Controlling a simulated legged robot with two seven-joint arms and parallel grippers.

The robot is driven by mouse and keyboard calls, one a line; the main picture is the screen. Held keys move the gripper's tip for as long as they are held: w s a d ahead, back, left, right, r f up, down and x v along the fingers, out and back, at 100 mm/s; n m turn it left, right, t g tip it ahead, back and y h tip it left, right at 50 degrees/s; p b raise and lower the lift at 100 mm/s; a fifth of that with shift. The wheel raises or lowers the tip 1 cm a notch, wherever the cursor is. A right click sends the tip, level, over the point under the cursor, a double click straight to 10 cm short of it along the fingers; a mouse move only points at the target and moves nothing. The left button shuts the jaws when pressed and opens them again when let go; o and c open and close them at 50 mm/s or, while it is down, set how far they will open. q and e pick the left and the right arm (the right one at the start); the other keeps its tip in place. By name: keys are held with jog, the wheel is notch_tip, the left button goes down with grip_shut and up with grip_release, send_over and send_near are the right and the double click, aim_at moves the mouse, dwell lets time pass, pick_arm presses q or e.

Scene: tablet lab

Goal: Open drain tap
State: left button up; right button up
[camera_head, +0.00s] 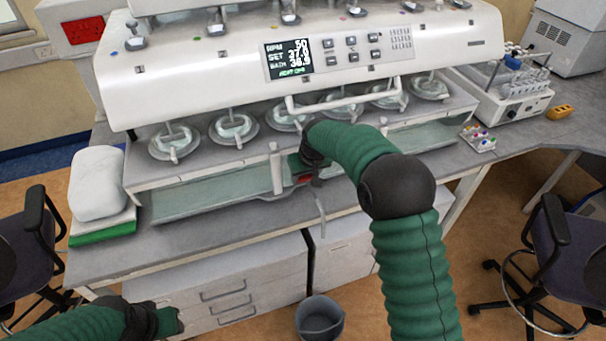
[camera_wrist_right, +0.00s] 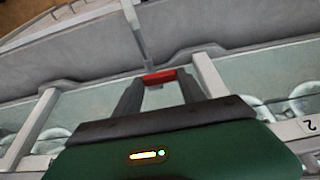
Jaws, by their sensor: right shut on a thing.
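The drain tap shows as a red handle (camera_wrist_right: 160,77) in the right wrist view, with a grey spout pipe (camera_wrist_right: 140,40) running away from it. In the head view the red handle (camera_head: 303,180) is a small patch at the front of the water bath, partly hidden by my arm, and the spout (camera_head: 321,212) hangs over the bench edge. My right gripper (camera_wrist_right: 158,88) has its two dark fingers at either end of the red handle and is shut on it; it also shows in the head view (camera_head: 308,176). My left gripper (camera_head: 172,321) is low at the left, away from the tap.
The white tablet tester (camera_head: 200,72) stands over the glassy water bath (camera_head: 215,195) with several vessels. A grey bucket (camera_head: 320,322) stands on the floor below the spout. A white container (camera_head: 97,185) on a green base is at the left, a vial rack (camera_head: 478,139) at the right.

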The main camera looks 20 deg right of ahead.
jog(key=shift+w+r, duration=0.1)
jog(key=shift+r, duration=0.1)
jog(key=shift+c, duration=0.3)
jog(key=shift+d, duration=0.25)
jog(key=shift+a+r+n+y+p, duration=0.15)
jog(key=shift+n+y+p, duration=0.3)
jog(key=shift+n, duration=0.55)
jog(key=n, duration=0.1)
jog(key=n+y+p, duration=0.1)
jog(key=n, duration=0.1)
jog(key=shift+s+d, duration=0.2)
jog(key=shift+d, duration=0.2)
jog(key=shift+n+g+y+p, duration=0.3)
jog(key=shift+n+g+y, duration=0.15)
jog(key=shift+n, duration=0.65)
pick_arm(q)
jog(key=v, duration=0.3)
jog(key=shift+w+d+r, duration=0.1)
jog(key=shift+w+d, duration=0.15)
pick_arm(e)
jog(key=shift+d+n, duration=0.1)
jog(key=shift+n, duration=0.5)
